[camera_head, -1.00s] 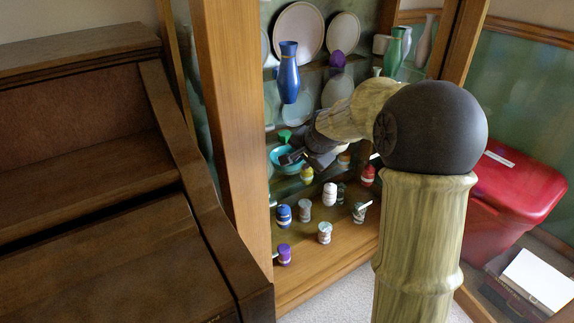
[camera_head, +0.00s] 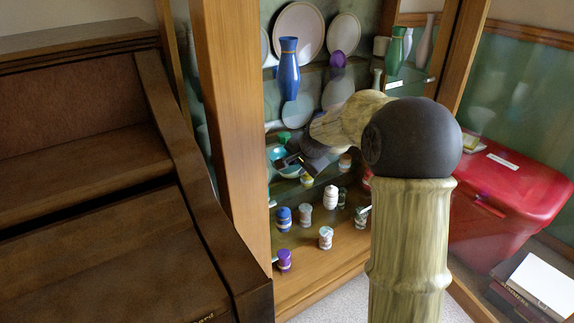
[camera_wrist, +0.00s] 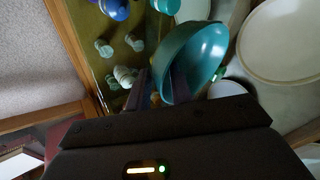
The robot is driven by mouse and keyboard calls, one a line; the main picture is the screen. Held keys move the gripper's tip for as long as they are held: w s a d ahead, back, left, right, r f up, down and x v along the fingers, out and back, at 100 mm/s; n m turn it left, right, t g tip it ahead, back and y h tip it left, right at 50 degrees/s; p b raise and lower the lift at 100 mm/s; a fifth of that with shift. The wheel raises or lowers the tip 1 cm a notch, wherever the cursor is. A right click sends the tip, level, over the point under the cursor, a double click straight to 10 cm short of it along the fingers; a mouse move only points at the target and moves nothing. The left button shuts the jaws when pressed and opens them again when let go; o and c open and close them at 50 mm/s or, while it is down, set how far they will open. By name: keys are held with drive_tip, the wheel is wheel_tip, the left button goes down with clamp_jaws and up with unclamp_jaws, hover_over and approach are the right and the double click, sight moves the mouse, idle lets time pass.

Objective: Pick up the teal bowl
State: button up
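The teal bowl (camera_head: 286,166) stands on a shelf inside the wooden display cabinet, partly hidden by my gripper in the head view. In the wrist view the bowl (camera_wrist: 205,55) is tilted in the picture, its open side facing right. My gripper (camera_wrist: 158,82) shows two dark fingers with a gap between them. The bowl's near left wall reaches into this gap, with the right finger overlapping the bowl and the left finger outside it. I cannot tell whether either finger touches it. In the head view my gripper (camera_head: 291,161) is small and dark at the bowl.
A blue vase (camera_head: 289,70) and plates (camera_head: 298,32) stand above the bowl. Several small jars (camera_head: 326,237) stand below and in front. The cabinet's wooden post (camera_head: 222,130) and the piano (camera_head: 90,220) are left. A red bin (camera_head: 510,195) is right.

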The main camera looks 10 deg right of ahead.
clamp_jaws()
drive_tip(key=shift+r, duration=0.15)
wheel_tip(320, 180, up, 4)
drive_tip(key=p, duration=0.3)
drive_tip(key=shift+s+p, duration=0.1)
drive_tip(key=shift+p, duration=0.2)
drive_tip(key=s+d, duration=0.3)
drive_tip(key=s, duration=1.4)
drive_tip(key=shift+s+f, duration=0.25)
drive_tip(key=shift+f, duration=0.15)
